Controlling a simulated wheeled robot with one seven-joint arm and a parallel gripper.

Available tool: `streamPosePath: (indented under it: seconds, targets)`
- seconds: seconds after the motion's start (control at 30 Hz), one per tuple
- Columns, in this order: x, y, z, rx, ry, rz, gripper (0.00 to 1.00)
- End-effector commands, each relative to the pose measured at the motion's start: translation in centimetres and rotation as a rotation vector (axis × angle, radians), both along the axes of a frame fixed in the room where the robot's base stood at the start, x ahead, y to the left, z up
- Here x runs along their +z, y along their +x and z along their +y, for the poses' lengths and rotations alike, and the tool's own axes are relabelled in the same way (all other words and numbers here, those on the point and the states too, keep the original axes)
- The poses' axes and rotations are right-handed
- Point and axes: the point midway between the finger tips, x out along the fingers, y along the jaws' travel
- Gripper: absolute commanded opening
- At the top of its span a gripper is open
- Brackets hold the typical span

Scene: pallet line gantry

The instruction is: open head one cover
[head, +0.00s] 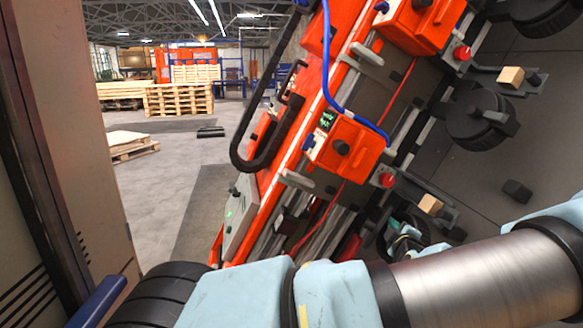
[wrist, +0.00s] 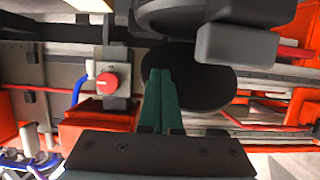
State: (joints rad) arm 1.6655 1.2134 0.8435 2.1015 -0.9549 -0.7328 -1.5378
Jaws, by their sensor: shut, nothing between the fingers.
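In the head view an orange boxy housing (head: 352,150) with a black knob, blue hose and small dark label with green writing sits mid-gantry. A second orange housing (head: 415,22) is higher up. The label is too small to read, so I cannot tell which is head one's cover. In the wrist view an orange housing (wrist: 97,118) lies left of my gripper (wrist: 160,78). My gripper's teal fingers are together and empty, in front of a black round disc (wrist: 205,88). Whether they touch it is unclear. In the head view my gripper is mostly hidden among the gantry parts.
A red button (wrist: 107,83) on a grey plate is left of the fingers; a grey block (wrist: 237,46) is close on the right. A black cable chain (head: 265,145) hangs along the orange gantry beam. Open floor (head: 180,165) and stacked pallets (head: 180,99) lie beyond.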

Motion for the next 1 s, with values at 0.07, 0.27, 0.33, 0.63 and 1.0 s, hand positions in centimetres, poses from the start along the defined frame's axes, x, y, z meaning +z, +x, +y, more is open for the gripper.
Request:
streamPosePath:
  seconds: [0.07,0.27,0.33,0.63,1.0]
  targets:
    - [0.2,0.2,0.4,0.003,-0.002,0.0,0.0]
    - [0.5,0.5,1.1,0.001,-0.001,0.001,0.0]
    - [0.6,0.5,1.2,0.001,-0.001,0.001,0.0]
    - [0.6,0.5,1.2,0.001,-0.001,0.001,0.0]
    - [1.1,1.3,2.2,0.002,-0.003,0.001,0.0]
